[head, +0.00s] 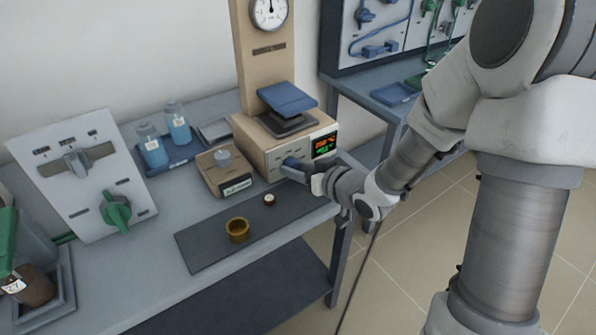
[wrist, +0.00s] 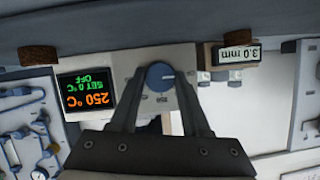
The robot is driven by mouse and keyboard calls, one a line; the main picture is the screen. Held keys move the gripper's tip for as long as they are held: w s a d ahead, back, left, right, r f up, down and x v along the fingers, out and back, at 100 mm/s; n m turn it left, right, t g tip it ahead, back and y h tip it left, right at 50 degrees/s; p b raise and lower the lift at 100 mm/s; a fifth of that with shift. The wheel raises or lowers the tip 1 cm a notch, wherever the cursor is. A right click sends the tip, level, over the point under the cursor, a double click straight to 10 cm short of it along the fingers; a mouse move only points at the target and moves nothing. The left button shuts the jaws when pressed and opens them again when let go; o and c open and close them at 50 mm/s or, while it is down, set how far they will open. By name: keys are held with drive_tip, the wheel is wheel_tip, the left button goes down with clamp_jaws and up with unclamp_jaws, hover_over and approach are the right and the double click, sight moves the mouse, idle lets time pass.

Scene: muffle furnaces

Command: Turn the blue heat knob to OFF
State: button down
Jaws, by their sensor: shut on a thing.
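The blue heat knob (head: 291,162) is on the front of the beige furnace (head: 262,150), left of its display. In the wrist view the round blue knob (wrist: 160,75) sits between the fingertips of my gripper (wrist: 161,79), which is shut on it. A small pale mark shows on the knob's face. The display (wrist: 86,95) appears upside down there, with 250 °C in orange and SET 0 °C and OFF in green. In the head view my gripper (head: 297,171) reaches the furnace front from the right and partly hides the knob.
A brass cup (head: 238,229) and a small round piece (head: 269,200) stand on the dark mat (head: 205,245) before the furnace. A small beige box (head: 224,172) stands left of it. Blue-filled bottles (head: 178,124) and a panel with a green knob (head: 117,209) are further left.

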idle(0.4)
drive_tip(key=c, duration=0.7)
unclamp_jaws()
drive_tip(key=shift+o, duration=0.2)
drive_tip(key=shift+s+d+r, duration=0.1)
